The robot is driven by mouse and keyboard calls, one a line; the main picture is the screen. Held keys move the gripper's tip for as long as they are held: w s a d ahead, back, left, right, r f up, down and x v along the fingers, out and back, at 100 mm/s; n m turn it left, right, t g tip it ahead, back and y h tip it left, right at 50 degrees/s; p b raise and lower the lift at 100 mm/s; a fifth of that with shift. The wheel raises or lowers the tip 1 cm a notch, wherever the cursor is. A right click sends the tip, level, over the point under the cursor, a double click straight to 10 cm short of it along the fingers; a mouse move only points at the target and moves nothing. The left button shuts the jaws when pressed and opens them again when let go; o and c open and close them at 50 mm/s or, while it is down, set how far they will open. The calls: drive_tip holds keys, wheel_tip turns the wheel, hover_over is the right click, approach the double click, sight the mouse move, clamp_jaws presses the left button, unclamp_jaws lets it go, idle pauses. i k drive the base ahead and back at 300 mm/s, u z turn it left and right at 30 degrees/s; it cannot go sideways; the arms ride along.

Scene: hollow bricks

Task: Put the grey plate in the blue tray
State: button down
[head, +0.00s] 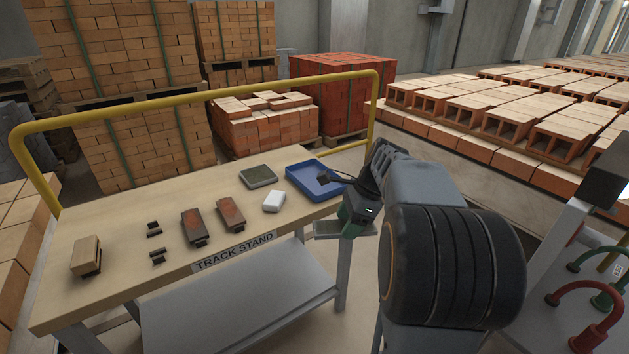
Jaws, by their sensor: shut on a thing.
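The blue tray (300,171) lies at the right end of the wooden table. My gripper (346,181) is over the tray's right side, reaching in from the right. It is shut on a small dark grey piece, which looks like the grey plate (327,177). The plate shows over the tray's inside; I cannot tell whether it touches the tray floor. My wrist and arm hide the tray's right edge and part of the jaws.
A white block (274,201) and a grey-rimmed shallow tray (258,177) lie left of the blue tray. Farther left are two reddish-brown blocks (230,215), small dark pieces (154,229) and a wooden block (86,256). A yellow rail (200,95) runs behind the table.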

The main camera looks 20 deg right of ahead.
sight(316, 181)
drive_tip(key=i, duration=1)
